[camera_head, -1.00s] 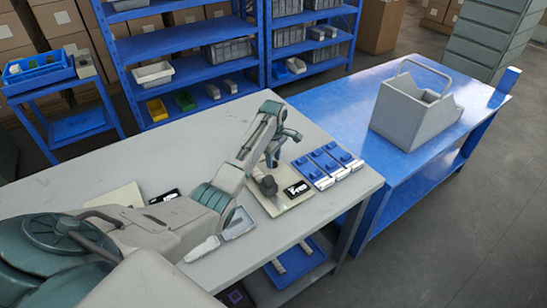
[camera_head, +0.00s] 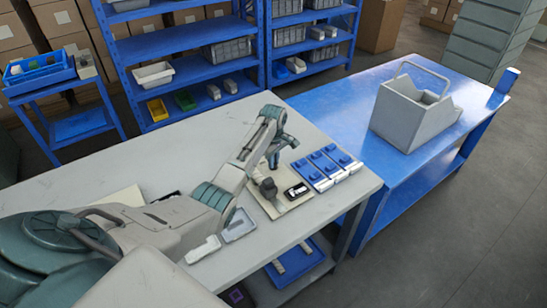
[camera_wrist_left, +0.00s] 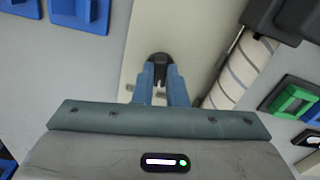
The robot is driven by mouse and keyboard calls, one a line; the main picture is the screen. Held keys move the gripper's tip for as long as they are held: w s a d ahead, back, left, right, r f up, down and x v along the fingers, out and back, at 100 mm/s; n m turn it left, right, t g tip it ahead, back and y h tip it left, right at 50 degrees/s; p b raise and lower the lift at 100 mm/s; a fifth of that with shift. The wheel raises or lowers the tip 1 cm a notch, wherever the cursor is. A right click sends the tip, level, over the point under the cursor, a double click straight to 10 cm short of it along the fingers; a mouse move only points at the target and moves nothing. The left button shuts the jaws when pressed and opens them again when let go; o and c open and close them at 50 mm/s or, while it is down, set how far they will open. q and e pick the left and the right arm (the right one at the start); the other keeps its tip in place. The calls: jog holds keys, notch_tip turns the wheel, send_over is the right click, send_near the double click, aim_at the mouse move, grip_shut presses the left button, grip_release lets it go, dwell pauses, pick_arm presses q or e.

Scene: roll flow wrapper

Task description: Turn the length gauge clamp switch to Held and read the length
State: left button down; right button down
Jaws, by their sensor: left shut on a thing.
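The gauge sits on a cream base plate (camera_head: 288,208) near the front right of the grey bench. My left gripper (camera_head: 272,164) points down over the plate's back edge. In the left wrist view, its blue-grey fingers (camera_wrist_left: 160,86) are shut on a small dark knob (camera_wrist_left: 160,60), which looks like the clamp switch. Its setting marks cannot be read. A black display (camera_head: 296,191) on the plate shows a white patch, too small to read as a length. A dark round post (camera_head: 268,187) stands left of the display. My right gripper is not in view.
Several blue-and-white modules (camera_head: 328,165) stand right of the plate. A shallow grey tray (camera_head: 239,225) lies near the bench's front edge. A blue table (camera_head: 345,115) with a grey carrier (camera_head: 410,115) stands to the right. The bench behind the arm is mostly clear.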

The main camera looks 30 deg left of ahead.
pick_arm(q)
jog(key=m+p, duration=0.2)
jog(key=shift+r+m, duration=0.25)
jog(key=shift+m, duration=0.15)
jog(key=m+p, duration=0.1)
jog(key=m, duration=0.1)
jog(key=shift+m, duration=0.4)
jog(key=m+p, duration=0.2)
jog(key=m, duration=0.1)
jog(key=shift+f+m, duration=0.15)
jog(key=shift+m, duration=0.45)
jog(key=c, duration=1.4)
grip_release()
